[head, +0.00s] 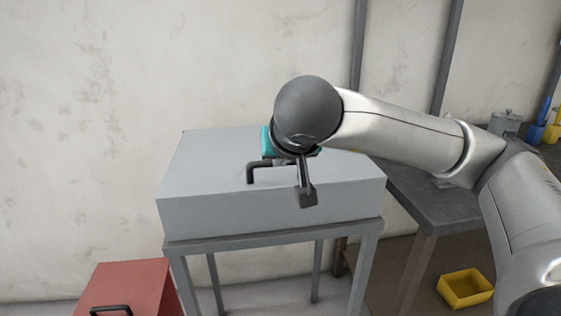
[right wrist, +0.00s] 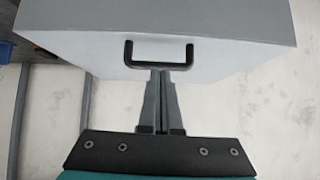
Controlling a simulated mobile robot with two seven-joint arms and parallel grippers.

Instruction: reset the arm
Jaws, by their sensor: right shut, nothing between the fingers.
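My right arm comes in from the right in the head view, and its gripper (head: 306,196) is over the front of a grey box. In the right wrist view the two fingers of this gripper (right wrist: 160,76) are together, with nothing between them. Their tips appear just below the black bracket handle (right wrist: 160,64) of the box. In the head view part of this handle (head: 252,173) shows left of the gripper, and the rest is behind the gripper. I cannot tell whether the fingers touch it. My left gripper is not in view.
The grey box (head: 200,185) rests on a grey metal stand (head: 270,240). A red box (head: 125,283) with a black handle stands at the lower left. A pale wall is behind.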

